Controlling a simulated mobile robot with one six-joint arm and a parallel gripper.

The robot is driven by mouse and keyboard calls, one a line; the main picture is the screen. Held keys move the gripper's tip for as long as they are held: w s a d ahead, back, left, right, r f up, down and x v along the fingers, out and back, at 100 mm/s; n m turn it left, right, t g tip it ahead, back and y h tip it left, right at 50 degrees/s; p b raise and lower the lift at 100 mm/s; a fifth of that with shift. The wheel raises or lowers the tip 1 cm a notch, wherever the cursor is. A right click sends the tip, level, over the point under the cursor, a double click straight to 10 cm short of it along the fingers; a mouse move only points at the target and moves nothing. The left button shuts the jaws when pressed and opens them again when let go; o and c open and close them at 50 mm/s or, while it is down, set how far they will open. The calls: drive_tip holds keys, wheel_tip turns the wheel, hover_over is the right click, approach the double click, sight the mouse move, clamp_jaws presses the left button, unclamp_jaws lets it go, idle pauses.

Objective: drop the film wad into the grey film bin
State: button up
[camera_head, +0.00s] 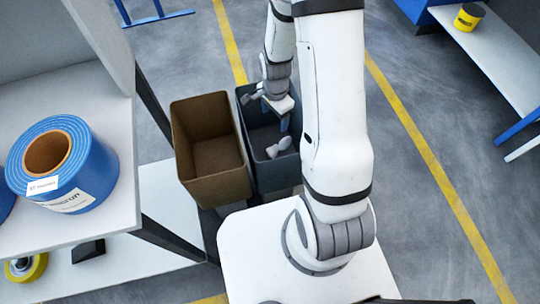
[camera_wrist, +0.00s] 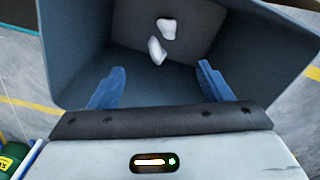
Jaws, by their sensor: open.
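The grey film bin (camera_head: 275,176) stands right of a brown bin in the head view, and its dark walls (camera_wrist: 75,50) fill much of the wrist view. Two small white lumps of film show inside it in the wrist view, one farther up (camera_wrist: 166,28) and one just below it (camera_wrist: 156,51). The head view shows the white film wad (camera_head: 279,147) inside the bin too. I cannot tell whether the lumps are joined or lie on the floor of the bin. My gripper (camera_wrist: 160,85) is open and empty, its blue fingers apart over the bin opening, clear of the lumps.
The brown bin (camera_head: 214,186) adjoins the grey one and looks empty. A shelf on the left holds a blue roll (camera_head: 62,165), with a yellow roll (camera_head: 25,267) lower down. A bench at upper right bears a yellow and black item (camera_head: 468,17). Floor beyond the bins is clear.

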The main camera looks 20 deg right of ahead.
wheel_tip(320, 180, up, 8)
drive_tip(key=p, duration=0.1)
idle(0.5)
idle(0.4)
drive_tip(key=s+r+n+t+p, duration=0.1)
drive_tip(key=s+r+n+p, duration=0.2)
drive_tip(key=r, duration=0.7)
drive_tip(key=s+r+n+p, duration=0.4)
drive_tip(key=s+r+n, duration=0.2)
drive_tip(key=r, duration=0.4)
drive_tip(key=s+a+r+n+t+p, duration=0.1)
drive_tip(key=s+r+n+p, duration=0.3)
drive_tip(key=r, duration=0.6)
drive_tip(key=shift+s+n+t, duration=0.3)
drive_tip(key=shift+s, duration=0.15)
drive_tip(key=shift+a+f, duration=0.1)
drive_tip(key=shift+c, duration=0.4)
